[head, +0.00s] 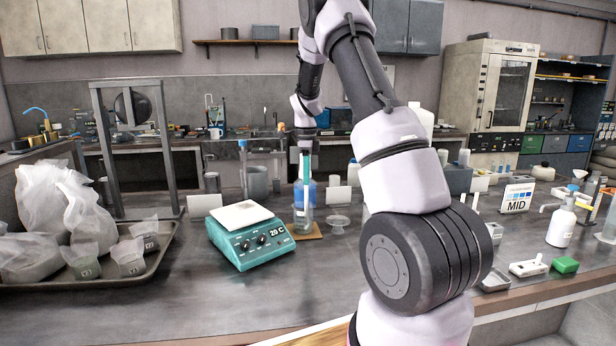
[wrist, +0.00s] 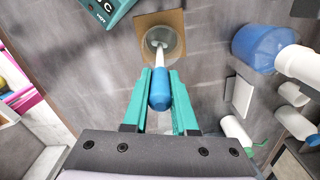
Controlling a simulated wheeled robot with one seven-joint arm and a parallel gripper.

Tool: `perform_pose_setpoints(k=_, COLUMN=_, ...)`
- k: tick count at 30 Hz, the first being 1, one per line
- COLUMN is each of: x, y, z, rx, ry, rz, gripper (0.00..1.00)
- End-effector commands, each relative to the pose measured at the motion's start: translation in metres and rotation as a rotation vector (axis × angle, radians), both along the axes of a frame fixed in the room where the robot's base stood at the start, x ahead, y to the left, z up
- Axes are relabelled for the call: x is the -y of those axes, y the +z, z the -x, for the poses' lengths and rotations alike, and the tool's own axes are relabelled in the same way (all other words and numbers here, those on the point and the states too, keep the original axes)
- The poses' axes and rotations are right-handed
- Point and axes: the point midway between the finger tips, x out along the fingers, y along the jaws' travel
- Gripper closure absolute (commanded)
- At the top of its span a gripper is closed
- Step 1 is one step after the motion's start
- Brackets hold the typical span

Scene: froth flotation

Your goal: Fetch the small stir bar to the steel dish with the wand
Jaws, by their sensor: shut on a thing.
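My gripper (wrist: 160,88) is shut on the blue handle of the wand (wrist: 160,97), between its teal fingers. In the head view, my gripper (head: 305,155) hangs above the glass vessel (head: 305,218). The wand's pale rod points down at the mouth of the glass vessel, which also shows in the wrist view (wrist: 176,48). I cannot tell how deep the tip reaches. The vessel stands on a tan square mat (head: 313,235). A small grey metal dish (head: 494,281) lies at the right, partly behind my arm. I cannot make out the stir bar.
A teal hotplate (head: 250,243) stands left of the vessel. A blue bottle (wrist: 258,43) and a clear footed dish (head: 338,226) are close by. A tray (head: 95,277) with bags is at the left.

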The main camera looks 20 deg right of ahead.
Motion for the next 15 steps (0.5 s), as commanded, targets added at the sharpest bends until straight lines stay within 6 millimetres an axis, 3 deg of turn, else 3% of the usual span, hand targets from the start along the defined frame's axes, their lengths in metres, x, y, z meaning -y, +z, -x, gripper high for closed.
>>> perform_pose_setpoints(k=15, x=-0.0102, y=0.0013, z=-0.0074, rx=0.001, ry=0.0, rz=0.0, gripper=1.0)
